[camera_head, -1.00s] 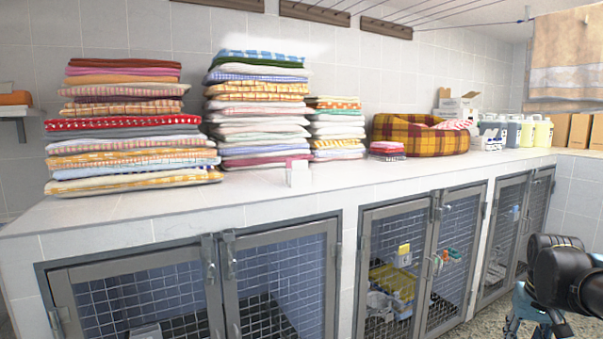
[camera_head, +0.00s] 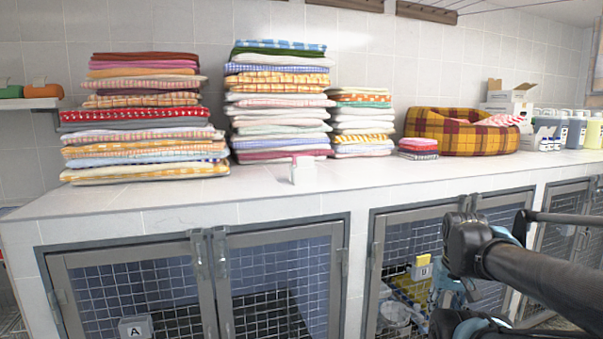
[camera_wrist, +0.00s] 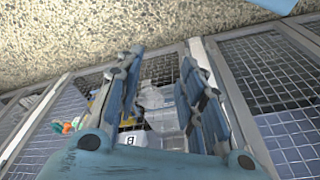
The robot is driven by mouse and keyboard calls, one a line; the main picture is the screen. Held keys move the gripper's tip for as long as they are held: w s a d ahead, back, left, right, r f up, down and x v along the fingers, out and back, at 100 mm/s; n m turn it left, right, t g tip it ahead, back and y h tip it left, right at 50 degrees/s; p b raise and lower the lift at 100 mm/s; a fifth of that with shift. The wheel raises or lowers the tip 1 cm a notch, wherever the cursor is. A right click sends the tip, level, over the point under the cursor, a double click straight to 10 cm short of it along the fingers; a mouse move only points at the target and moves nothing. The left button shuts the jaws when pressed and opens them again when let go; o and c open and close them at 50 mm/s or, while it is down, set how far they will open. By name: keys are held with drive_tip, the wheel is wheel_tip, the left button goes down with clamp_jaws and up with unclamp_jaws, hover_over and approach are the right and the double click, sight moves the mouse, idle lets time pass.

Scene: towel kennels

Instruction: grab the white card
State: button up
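The white card (camera_head: 303,170) stands upright on the white tiled counter, near its front edge and in front of the middle towel stack. My gripper (camera_head: 440,285) is at the lower right in the head view, in front of the kennel doors, below the counter top and well to the right of the card. Part of it is hidden behind my arm. In the wrist view my gripper (camera_wrist: 165,65) has its two blue fingers spread apart with nothing held between them. The card does not show in the wrist view.
Towel stacks (camera_head: 150,120) stand behind the card on the counter (camera_head: 120,210). To the right are a small cloth pile (camera_head: 418,148), a plaid pet bed (camera_head: 450,132) and several bottles. Mesh kennel doors (camera_head: 285,285) lie below. The counter around the card is clear.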

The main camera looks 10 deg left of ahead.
drive_tip(key=w+a+r+n, duration=0.4)
drive_tip(key=w+a+r, duration=0.1)
drive_tip(key=r, duration=0.5)
drive_tip(key=w+a+r+n+y, duration=0.1)
drive_tip(key=w+a+r+n, duration=0.4)
drive_tip(key=r, duration=0.5)
drive_tip(key=w+a+r+n, duration=0.2)
drive_tip(key=w+a+r, duration=0.35)
drive_tip(key=r, duration=0.45)
drive_tip(key=w+a+r+n+g, duration=0.1)
drive_tip(key=w+a+r+n, duration=0.2)
drive_tip(key=a+r+n, duration=0.55)
drive_tip(key=w+a+r+n, duration=0.3)
drive_tip(key=a+r+n, duration=0.1)
drive_tip(key=a+r, duration=0.95)
drive_tip(key=shift+y, duration=0.4)
drive_tip(key=a+f, duration=0.1)
drive_tip(key=f, duration=0.5)
drive_tip(key=a+f, duration=0.1)
drive_tip(key=f, duration=0.5)
drive_tip(key=w+a+f, duration=0.1)
drive_tip(key=a+f, duration=0.1)
drive_tip(key=f, duration=0.4)
